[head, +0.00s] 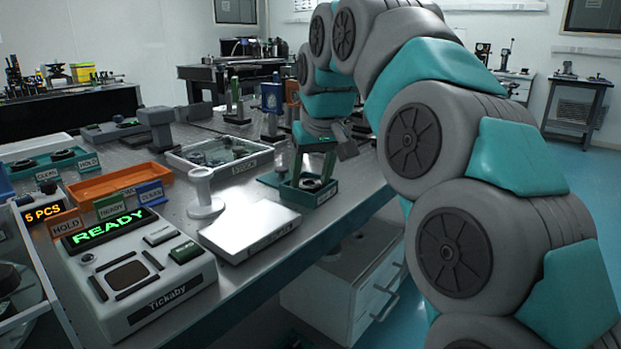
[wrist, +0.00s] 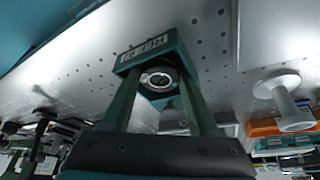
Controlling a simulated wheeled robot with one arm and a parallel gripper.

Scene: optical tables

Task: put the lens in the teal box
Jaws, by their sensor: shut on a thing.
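The lens (wrist: 159,80) is a small dark round piece with a pale ring, between the green fingertips of my gripper (wrist: 160,84) in the wrist view. My gripper points down into a small dark teal box (wrist: 147,52) with a white label on its wall. In the head view the fingers (head: 313,168) reach down at the same box (head: 291,196), near the table's front edge. A dark round shape shows inside its walls. I cannot tell whether the lens touches the box floor.
A white flat block (head: 250,232) and a white spool-shaped post (head: 204,192) stand left of the box. A grey tray (head: 177,158) lies behind it. An orange tray (head: 98,186), another teal tray (head: 22,178) and a READY display unit (head: 158,275) are farther left.

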